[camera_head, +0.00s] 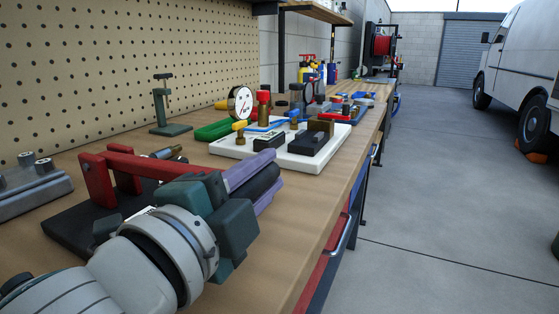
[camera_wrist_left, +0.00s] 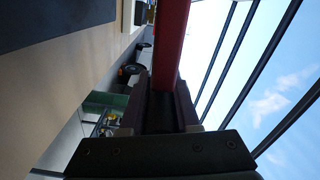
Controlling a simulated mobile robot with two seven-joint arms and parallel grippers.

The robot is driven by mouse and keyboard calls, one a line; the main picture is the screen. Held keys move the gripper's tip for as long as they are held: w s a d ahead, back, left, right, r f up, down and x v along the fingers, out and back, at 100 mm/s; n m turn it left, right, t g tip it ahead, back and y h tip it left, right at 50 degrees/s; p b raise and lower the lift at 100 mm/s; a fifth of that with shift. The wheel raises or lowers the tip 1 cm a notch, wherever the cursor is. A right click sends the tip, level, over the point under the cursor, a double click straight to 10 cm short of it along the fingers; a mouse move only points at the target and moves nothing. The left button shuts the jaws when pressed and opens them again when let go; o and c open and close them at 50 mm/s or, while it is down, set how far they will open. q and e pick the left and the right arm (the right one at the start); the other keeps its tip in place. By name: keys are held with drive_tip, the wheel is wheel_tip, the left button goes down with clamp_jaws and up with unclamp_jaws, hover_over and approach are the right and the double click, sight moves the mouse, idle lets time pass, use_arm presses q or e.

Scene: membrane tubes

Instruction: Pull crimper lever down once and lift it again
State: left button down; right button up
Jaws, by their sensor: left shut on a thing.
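The crimper has a dark base (camera_head: 65,222), red upright posts (camera_head: 97,182) and a red lever (camera_head: 160,164). The lever runs roughly level from the posts toward my left gripper (camera_head: 272,178). That gripper is teal with purple fingers and is shut on the lever's dark grip, which shows between the fingers. In the left wrist view the red lever (camera_wrist_left: 172,45) runs in between the two fingers of the left gripper (camera_wrist_left: 163,100). My left wrist hides part of the crimper's base and front. My right gripper is not in view.
A white board (camera_head: 300,155) with a gauge (camera_head: 241,102) and fittings lies beyond the gripper. A green stand (camera_head: 168,110) is near the pegboard (camera_head: 120,60). A grey metal block (camera_head: 35,190) is at the left. The bench's front edge runs right of the gripper.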

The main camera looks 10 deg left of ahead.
use_arm(q)
drive_tip(key=shift+f+m+b, duration=0.4)
drive_tip(key=shift+f, duration=0.7)
drive_tip(key=shift+a+f, duration=0.1)
drive_tip(key=c, duration=0.7)
unclamp_jaws()
drive_tip(key=shift+o, duration=0.2)
drive_tip(key=shift+s, duration=0.25)
drive_tip(key=v, duration=0.7)
drive_tip(key=shift+p, duration=0.3)
